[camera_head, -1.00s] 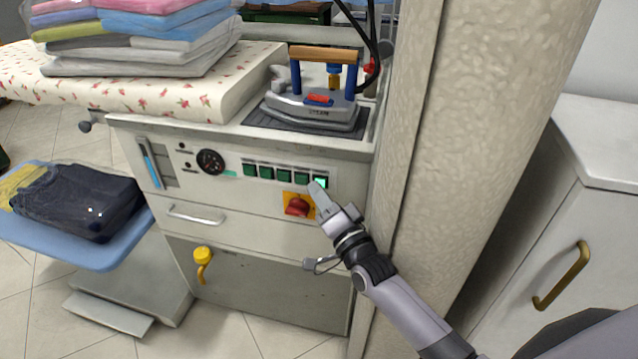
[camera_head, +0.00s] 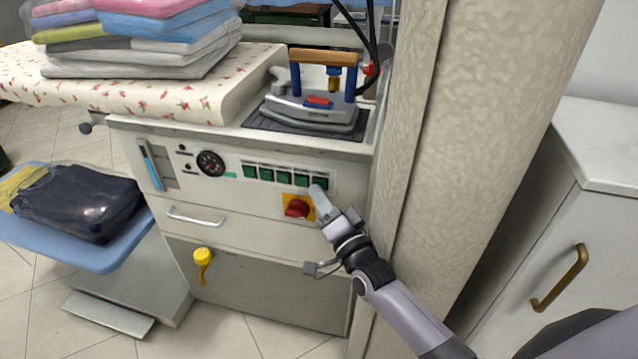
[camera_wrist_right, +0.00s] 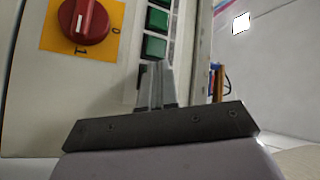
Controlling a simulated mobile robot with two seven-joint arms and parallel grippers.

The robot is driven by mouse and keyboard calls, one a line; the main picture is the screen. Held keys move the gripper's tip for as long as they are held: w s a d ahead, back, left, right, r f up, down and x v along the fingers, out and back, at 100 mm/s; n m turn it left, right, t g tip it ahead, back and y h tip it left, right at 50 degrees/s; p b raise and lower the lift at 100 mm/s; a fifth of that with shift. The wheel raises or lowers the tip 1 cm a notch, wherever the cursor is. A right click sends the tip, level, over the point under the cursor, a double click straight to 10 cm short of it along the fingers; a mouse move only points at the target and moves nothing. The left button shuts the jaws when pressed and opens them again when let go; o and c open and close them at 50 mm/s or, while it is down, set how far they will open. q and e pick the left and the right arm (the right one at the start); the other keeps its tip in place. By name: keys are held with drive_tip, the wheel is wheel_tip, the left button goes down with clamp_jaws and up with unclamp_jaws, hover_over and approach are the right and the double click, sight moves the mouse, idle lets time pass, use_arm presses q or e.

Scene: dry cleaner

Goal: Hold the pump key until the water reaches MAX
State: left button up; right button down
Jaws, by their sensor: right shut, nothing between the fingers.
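A row of green keys (camera_head: 284,177) runs across the ironing station's panel; their labels are too small to read. My right gripper (camera_head: 317,190) is shut and empty, its tip at the lower edge of the rightmost key (camera_head: 319,184), which is dark. I cannot tell whether it touches. In the right wrist view, the shut fingers (camera_wrist_right: 156,72) point toward the panel just below a green key (camera_wrist_right: 154,47). My left gripper is out of view.
A red rotary switch (camera_head: 297,208) on a yellow plate sits just left of my right gripper. A steam iron (camera_head: 315,110) stands above the panel. A textured pillar (camera_head: 480,130) rises close on the right. A yellow-handled valve (camera_head: 203,262) is below.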

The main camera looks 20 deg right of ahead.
drive_tip(key=shift+s+f, duration=0.15)
drive_tip(key=shift+s, duration=0.3)
drive_tip(key=shift+s+a, duration=0.1)
drive_tip(key=shift+a, duration=0.1)
drive_tip(key=s+a+p, duration=0.1)
drive_tip(key=s, duration=0.1)
drive_tip(key=s+a+p, duration=0.1)
drive_tip(key=s+a, duration=0.1)
drive_tip(key=shift+p, duration=0.4)
drive_tip(key=shift+d, duration=0.1)
idle(0.9)
